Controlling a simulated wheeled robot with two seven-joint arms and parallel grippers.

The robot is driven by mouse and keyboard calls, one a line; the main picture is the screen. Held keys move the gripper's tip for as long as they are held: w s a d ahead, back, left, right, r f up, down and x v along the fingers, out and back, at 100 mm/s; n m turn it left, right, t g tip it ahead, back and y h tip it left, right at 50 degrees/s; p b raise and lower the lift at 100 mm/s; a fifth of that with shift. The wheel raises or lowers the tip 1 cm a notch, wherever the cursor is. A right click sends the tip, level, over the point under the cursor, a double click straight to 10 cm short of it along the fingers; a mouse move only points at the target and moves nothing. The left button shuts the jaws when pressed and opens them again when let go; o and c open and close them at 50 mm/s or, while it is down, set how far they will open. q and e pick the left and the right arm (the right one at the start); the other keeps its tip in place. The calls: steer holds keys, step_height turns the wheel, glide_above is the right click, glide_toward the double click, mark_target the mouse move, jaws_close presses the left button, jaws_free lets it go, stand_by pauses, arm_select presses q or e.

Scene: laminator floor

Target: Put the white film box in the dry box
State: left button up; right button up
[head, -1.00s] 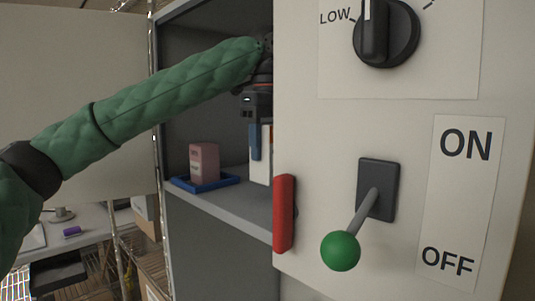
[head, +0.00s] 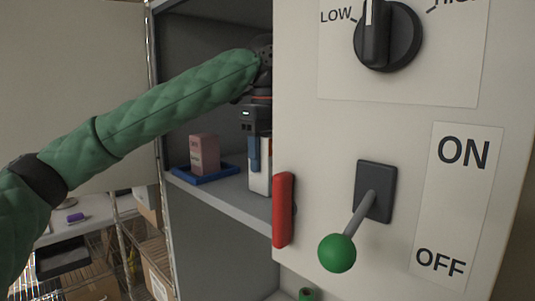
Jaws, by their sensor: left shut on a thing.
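The white film box (head: 259,181) is upright inside the grey cabinet (head: 225,207), partly hidden by the door's edge. My left gripper (head: 254,155) reaches in from the left and points down, with a blue finger along the box. It is shut on the white box. The box's bottom is at or just above the shelf; I cannot tell whether it touches. My right gripper is out of view.
A pink box (head: 204,154) stands in a blue tray (head: 207,174) on the shelf, left of the white box. The panel (head: 330,140) with a red handle (head: 283,210), a dark knob (head: 388,35) and a green-tipped lever (head: 337,253) blocks the right side.

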mark_target(267, 134)
arm_select(q)
steer(key=o, duration=1.2)
steer(key=shift+f, duration=0.1)
steer(key=shift+c, duration=0.2)
steer(key=shift+r, duration=3.4)
